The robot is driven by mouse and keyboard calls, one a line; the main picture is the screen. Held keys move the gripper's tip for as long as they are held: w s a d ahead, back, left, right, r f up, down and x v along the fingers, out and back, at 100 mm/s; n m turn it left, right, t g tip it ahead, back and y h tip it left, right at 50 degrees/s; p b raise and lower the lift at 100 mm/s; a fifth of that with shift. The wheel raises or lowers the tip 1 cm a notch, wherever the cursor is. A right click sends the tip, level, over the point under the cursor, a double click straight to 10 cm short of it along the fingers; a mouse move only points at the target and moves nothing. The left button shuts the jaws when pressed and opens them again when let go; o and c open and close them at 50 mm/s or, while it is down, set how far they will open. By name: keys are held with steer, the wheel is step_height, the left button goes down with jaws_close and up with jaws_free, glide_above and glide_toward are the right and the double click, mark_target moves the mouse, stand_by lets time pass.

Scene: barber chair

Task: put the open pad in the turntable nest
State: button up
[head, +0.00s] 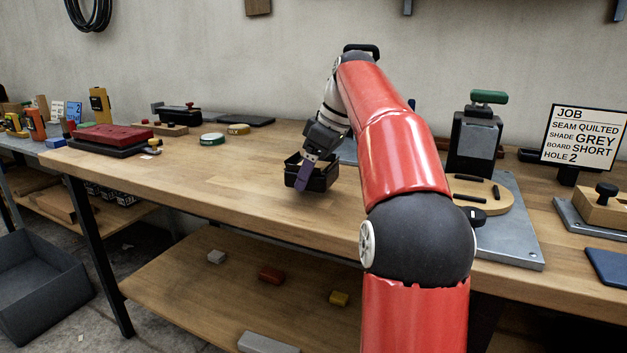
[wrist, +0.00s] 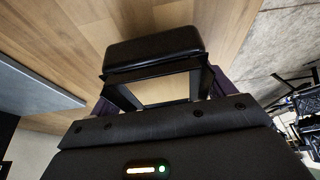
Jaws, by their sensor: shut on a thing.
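The black pad (head: 325,178) is in my gripper (head: 307,172), over the middle of the bench. It looks like a dark box-like frame with an open middle in the head view. In the wrist view a rounded black cushion side (wrist: 155,46) shows, with an open frame behind it through which wood shows. My purple fingers are shut on the pad, one at each side. The turntable nest (head: 490,205) is a round wooden disc with dark bars, right of my arm, on a grey plate. My arm partly hides it. Whether the pad touches the bench is unclear.
A black press with a green handle (head: 487,97) stands behind the disc. A job sign (head: 584,136) reads quilted, grey, short, hole 2. The bench front (head: 220,190) is clear.

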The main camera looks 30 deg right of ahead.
steer(key=shift+f, duration=1)
steer(key=shift+f, duration=0.1)
steer(key=shift+f, duration=0.25)
steer(key=o, duration=1)
steer(key=shift+o, duration=0.2)
steer(key=shift+r+b, duration=0.1)
steer(key=shift+b, duration=0.2)
